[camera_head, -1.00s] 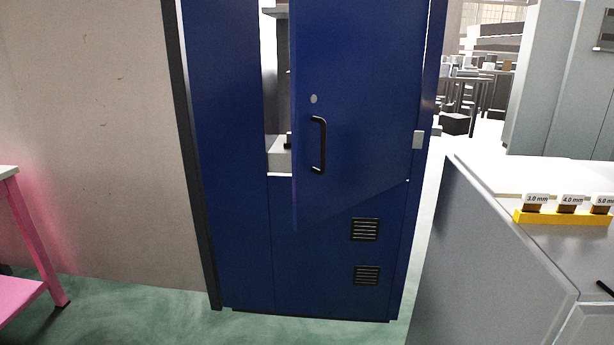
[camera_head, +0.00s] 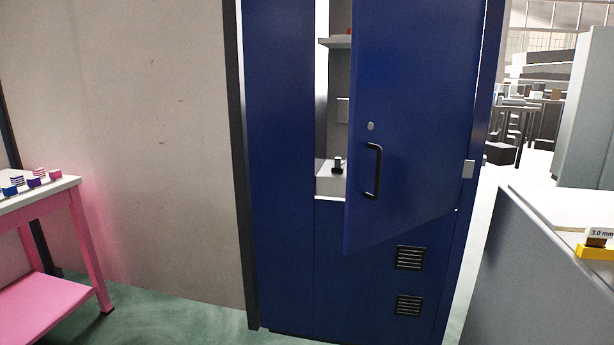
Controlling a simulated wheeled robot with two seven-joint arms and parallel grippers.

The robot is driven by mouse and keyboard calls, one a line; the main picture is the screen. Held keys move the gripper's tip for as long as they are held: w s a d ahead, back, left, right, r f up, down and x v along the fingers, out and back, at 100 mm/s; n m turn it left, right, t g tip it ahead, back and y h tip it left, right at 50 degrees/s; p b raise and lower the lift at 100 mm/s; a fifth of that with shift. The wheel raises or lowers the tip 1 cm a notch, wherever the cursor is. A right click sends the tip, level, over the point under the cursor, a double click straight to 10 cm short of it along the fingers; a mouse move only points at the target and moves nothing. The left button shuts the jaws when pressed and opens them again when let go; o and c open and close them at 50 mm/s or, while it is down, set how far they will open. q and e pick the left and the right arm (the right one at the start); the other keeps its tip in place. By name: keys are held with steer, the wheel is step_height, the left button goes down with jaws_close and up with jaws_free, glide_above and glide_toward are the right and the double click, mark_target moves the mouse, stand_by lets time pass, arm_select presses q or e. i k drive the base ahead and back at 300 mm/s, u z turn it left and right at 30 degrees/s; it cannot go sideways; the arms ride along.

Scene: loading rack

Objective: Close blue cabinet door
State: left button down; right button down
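The blue cabinet (camera_head: 279,180) stands against the wall, a little right of centre. Its upper door (camera_head: 414,100) is hinged on the right and stands partly open, swung out toward me. The door carries a black bar handle (camera_head: 374,171) near its free left edge, with a round lock above it. Through the gap I see a grey shelf (camera_head: 336,42) and a light grey box with a small dark item on it (camera_head: 337,165). Neither of my grippers is in view.
A pink table (camera_head: 45,206) with several small striped blocks stands at the left. A grey cabinet or counter (camera_head: 540,270) with a yellow labelled holder (camera_head: 596,252) is at the right. Green floor (camera_head: 200,322) shows before the wall. Tables and stacked shapes fill the right background.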

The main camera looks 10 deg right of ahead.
mark_target(414, 65)
steer(key=z, duration=0.05)
steer(key=i, duration=0.85)
steer(key=z, duration=0.55)
